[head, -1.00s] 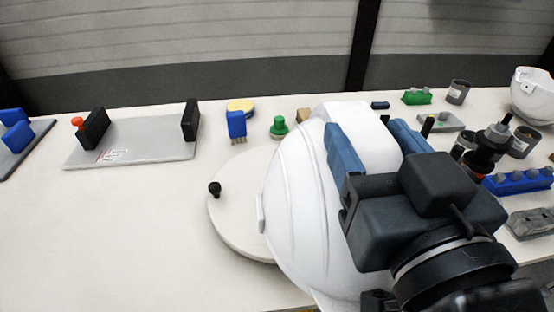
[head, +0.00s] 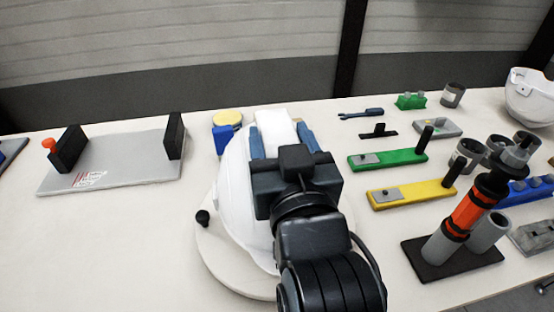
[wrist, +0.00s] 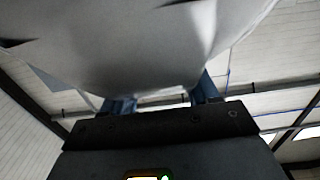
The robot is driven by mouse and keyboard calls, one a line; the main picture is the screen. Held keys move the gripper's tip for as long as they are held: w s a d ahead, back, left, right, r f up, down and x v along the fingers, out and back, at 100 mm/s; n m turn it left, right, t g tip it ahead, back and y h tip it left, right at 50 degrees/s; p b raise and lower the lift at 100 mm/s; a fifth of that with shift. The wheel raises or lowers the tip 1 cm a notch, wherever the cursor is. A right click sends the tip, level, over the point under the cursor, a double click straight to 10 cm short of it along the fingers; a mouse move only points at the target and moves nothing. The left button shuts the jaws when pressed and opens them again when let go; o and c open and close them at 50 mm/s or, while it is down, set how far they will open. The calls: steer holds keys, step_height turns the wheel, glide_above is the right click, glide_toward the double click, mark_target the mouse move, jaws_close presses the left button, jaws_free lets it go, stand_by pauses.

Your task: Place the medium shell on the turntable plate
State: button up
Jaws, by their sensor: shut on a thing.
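My gripper (head: 282,142) is shut on a white helmet shell (head: 236,195), with its blue fingers on either side of the shell's upper part. The shell is over the round pale turntable plate (head: 225,262) in the head view. The plate's left and front rim shows, with a black knob (head: 203,218) at its left edge. My arm and the shell hide the rest of the plate. I cannot tell whether the shell touches the plate. In the wrist view the shell (wrist: 150,50) fills the upper middle, between the fingers (wrist: 204,88).
A grey fixture plate (head: 110,170) with black blocks lies at the left. Green (head: 390,158) and yellow (head: 412,189) bars, an orange-and-black tool (head: 470,210) in a dark stand and several cups are at the right. Another white shell (head: 530,98) stands far right. The front left is clear.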

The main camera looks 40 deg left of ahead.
steer(key=shift+a+f, duration=0.4)
steer(key=shift+f, duration=1.8)
steer(key=shift+f, duration=0.15)
steer(key=o, duration=1.3)
steer(key=shift+r, duration=0.2)
steer(key=b+v, duration=0.1)
steer(key=v, duration=1.1)
steer(key=shift+f, duration=0.1)
